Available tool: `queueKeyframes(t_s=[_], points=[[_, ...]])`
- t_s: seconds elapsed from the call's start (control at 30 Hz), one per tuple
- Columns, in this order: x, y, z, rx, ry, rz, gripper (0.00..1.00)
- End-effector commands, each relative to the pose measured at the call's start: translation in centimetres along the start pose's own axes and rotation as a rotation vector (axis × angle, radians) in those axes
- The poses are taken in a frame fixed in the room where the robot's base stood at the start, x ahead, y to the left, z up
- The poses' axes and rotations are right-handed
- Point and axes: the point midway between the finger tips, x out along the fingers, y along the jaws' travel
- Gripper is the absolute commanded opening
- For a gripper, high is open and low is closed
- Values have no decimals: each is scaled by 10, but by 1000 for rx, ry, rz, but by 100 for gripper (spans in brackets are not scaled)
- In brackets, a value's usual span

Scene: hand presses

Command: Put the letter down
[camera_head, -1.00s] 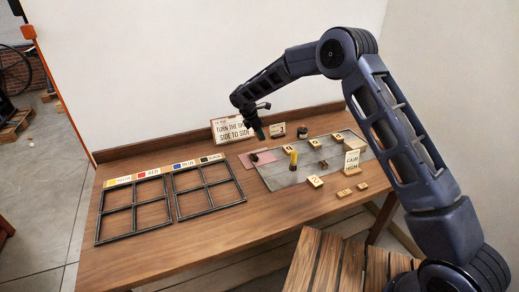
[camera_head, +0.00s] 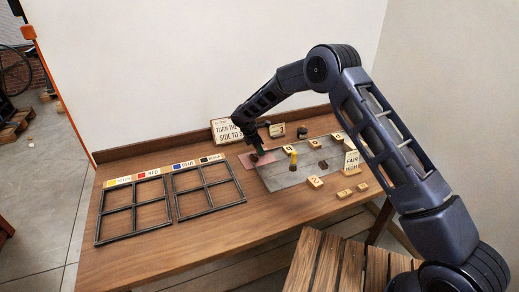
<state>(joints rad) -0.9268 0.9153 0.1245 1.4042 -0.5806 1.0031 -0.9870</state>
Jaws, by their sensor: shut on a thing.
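My gripper (camera_head: 257,149) is low over the pink pad (camera_head: 246,160) at the back middle of the table. It is shut on a small dark thing, mostly hidden by the fingers, so I cannot tell if it is a letter. A dark patch at the pad, just below the fingers, may be its lower end; I cannot tell whether it touches. Several wooden blocks with dark marks, among them one at the front (camera_head: 314,182), stand on and around the grey sheet (camera_head: 285,177).
A sign (camera_head: 222,128) leans at the back, partly behind my gripper. A card (camera_head: 351,160) stands at right.

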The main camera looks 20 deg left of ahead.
Motion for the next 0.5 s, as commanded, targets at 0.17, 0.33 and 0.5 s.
queueKeyframes(t_s=[0.17,0.33,0.5], points=[[3,0,-1,0,0,0,14],[3,0,-1,0,0,0,57],[3,0,-1,0,0,0,57]])
